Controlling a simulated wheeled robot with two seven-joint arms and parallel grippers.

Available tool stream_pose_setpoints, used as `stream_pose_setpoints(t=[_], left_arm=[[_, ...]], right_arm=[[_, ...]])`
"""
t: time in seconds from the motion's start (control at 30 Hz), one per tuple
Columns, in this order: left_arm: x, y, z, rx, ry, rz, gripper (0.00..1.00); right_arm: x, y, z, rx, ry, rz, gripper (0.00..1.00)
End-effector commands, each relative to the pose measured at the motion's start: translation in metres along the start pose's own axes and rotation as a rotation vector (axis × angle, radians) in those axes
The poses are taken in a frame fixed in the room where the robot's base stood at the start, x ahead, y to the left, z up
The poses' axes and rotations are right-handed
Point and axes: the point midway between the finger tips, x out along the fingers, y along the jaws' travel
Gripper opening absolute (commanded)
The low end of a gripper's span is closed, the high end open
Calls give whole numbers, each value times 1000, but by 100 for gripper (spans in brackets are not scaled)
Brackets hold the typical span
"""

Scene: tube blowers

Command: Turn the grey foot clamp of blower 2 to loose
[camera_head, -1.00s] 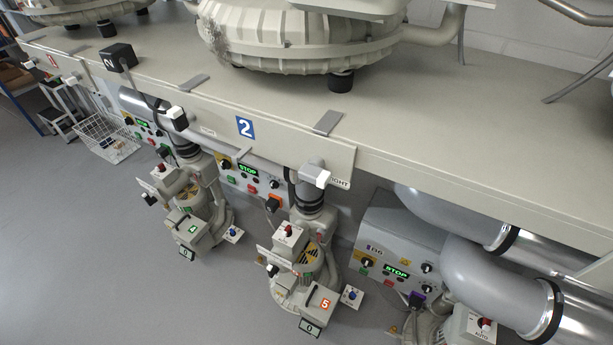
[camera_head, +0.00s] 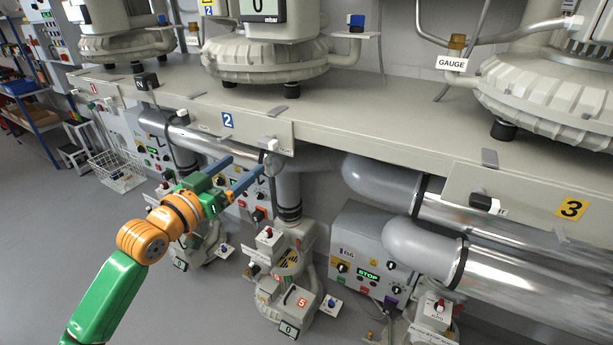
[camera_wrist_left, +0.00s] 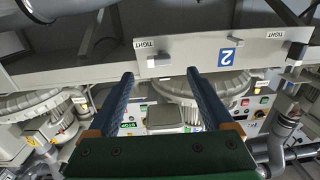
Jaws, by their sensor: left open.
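The rail panel marked 2 (camera_head: 228,121) runs along the bench's front edge. At its right end is a pale grey clamp handle (camera_head: 268,143) beside a partly hidden label. In the left wrist view, where the panel appears upside down, the handle (camera_wrist_left: 154,63) is by a TIGHT label and points sideways. My left gripper (camera_head: 246,164) is open and empty, its blue fingers reaching toward this handle. In the wrist view the handle lies beyond the fingertips, between their lines; contact cannot be made out. A darker handle (camera_wrist_left: 297,51) is at the panel's other end. My right gripper is not in view.
Blower 2 (camera_head: 265,60) stands on the bench (camera_head: 370,110) above the panel. Panel 3 (camera_head: 525,200) is at the right. Open floor lies at the lower left.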

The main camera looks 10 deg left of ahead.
Motion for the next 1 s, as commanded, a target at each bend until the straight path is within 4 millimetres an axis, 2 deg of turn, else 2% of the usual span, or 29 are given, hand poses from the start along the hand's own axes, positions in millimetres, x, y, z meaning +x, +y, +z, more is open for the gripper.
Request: stream_pose_setpoints(t=[0.03, 0.13, 0.3, 0.43, 0.6, 0.8, 0.87, 1.0], left_arm=[[-2, 5, -11, 11, 19, 17, 85], [6, 8, -21, 12, 32, 28, 85], [41, 10, -23, 10, 30, 27, 85], [59, 10, -20, 11, 29, 26, 85], [68, 10, -19, 13, 28, 27, 85], [68, 10, -18, 13, 27, 26, 85], [68, 10, -18, 13, 27, 26, 72], [68, 10, -18, 14, 27, 26, 34]], right_arm=[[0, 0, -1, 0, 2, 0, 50], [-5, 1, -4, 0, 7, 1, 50], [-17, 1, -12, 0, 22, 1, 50], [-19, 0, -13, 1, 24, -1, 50], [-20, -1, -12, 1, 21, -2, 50], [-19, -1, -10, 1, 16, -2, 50], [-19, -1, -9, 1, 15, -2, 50], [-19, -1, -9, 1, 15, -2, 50]])
